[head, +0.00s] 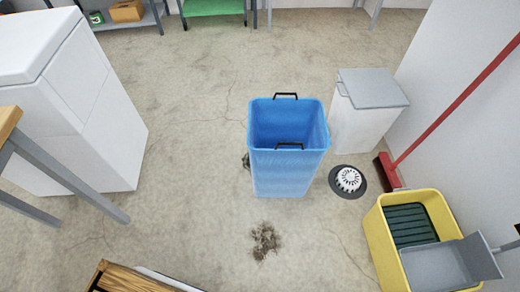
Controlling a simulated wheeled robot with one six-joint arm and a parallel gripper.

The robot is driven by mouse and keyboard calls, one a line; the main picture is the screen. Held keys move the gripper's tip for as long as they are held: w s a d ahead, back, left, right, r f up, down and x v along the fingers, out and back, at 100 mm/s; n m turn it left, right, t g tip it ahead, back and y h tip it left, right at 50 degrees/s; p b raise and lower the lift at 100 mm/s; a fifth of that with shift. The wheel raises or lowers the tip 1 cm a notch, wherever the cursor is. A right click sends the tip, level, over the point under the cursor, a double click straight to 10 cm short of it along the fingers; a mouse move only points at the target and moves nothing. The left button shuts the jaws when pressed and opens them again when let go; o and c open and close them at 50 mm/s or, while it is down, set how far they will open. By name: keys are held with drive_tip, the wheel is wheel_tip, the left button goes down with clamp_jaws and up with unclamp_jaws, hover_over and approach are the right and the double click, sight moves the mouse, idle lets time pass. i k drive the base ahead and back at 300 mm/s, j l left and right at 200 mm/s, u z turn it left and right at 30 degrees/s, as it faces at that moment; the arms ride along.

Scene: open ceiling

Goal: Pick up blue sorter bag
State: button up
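The blue sorter bag (287,172) stands upright on the floor near the middle of the head view. It is tall and box-shaped, with an open top and two black handles, one on the far rim and one on the near rim. Its inside looks empty as far as I can see. My gripper is not in view.
A white bin with a grey lid (371,92) stands close behind it on the right. A floor drain (348,181), a red broom (388,171) and a yellow mop bucket (383,245) are to the right. A white cabinet (75,105) is left.

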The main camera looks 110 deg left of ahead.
sight(288, 141)
drive_tip(key=u, duration=3.05)
